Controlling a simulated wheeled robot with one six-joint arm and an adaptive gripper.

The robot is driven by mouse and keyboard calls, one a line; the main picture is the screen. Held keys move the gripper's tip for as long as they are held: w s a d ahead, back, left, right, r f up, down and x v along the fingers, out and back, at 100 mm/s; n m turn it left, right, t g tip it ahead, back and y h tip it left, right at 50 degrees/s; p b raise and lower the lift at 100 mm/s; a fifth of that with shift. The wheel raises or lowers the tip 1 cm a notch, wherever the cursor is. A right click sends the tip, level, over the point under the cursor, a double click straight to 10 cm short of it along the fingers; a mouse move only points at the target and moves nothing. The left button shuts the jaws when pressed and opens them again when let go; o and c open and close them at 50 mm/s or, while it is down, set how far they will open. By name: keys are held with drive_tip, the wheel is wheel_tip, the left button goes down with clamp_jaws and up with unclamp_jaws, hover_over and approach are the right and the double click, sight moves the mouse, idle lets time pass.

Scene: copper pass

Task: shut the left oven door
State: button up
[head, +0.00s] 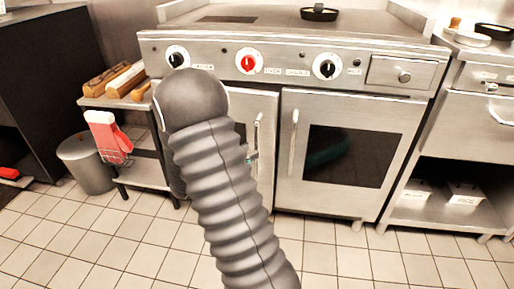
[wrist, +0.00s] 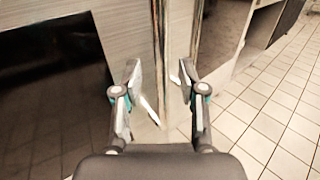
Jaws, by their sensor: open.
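The left oven door (head: 265,105) is a steel door in the range front, largely hidden behind my arm in the head view. Its upright bar handle (head: 257,131) shows near its right edge. The visible edge looks almost level with the range front; I cannot tell whether a gap is left. My gripper (wrist: 159,78) is open, with its two fingers apart in front of steel door panels and an upright edge. Nothing is clearly held. In the head view only a small part of my gripper (head: 251,156) shows beside the handle.
The right oven door (head: 295,185) with a dark window looks shut. A steel counter (head: 488,75) with an open lower shelf stands at right. At left are a small rack (head: 150,178) with a red-and-white mitt (head: 108,137) and a grey bin (head: 85,165). The tiled floor (head: 400,262) in front is clear.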

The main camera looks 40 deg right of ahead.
drive_tip(key=shift+d, duration=2)
clamp_jaws()
